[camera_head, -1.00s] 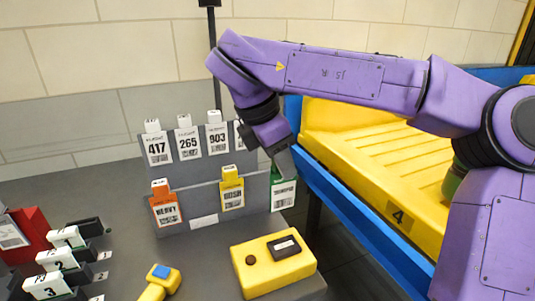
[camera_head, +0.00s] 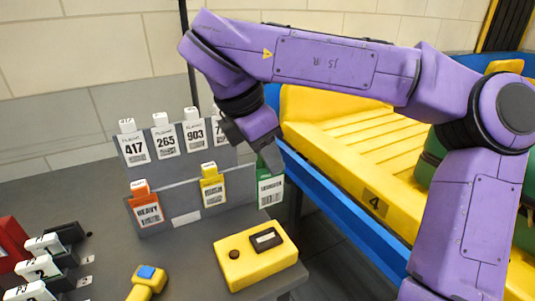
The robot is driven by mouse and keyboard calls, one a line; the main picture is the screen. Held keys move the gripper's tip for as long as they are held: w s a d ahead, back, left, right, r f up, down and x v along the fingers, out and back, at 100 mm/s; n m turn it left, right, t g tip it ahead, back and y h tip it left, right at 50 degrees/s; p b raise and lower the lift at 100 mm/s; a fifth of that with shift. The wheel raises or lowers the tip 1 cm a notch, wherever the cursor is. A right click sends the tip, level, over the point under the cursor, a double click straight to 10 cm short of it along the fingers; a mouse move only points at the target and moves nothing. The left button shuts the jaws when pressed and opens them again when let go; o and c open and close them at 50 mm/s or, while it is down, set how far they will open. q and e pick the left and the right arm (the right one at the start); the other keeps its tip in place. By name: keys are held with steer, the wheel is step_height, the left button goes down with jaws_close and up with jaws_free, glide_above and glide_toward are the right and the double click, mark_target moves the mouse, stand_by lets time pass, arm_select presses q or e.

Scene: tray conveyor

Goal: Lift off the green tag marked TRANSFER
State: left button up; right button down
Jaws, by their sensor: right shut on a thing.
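The green tag (camera_head: 271,191) with a white barcode label hangs at the right end of the lower row of the grey rack (camera_head: 184,218). Its print is too small to read surely. My right gripper (camera_head: 267,158) comes down from above and is shut on the tag's green top. The fingers partly hide that top, and I cannot tell whether the tag is clear of the rack. My left gripper is not in view.
An orange HEAVY tag (camera_head: 147,212) and a yellow tag (camera_head: 214,191) hang on the same row. White flight tags (camera_head: 165,140) hang above. A yellow box (camera_head: 230,268) stands in front. The blue-edged conveyor (camera_head: 335,205) with a yellow tray (camera_head: 320,147) lies right.

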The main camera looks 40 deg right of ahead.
steer(key=shift+r+p, duration=1.6)
steer(key=shift+r, duration=0.5)
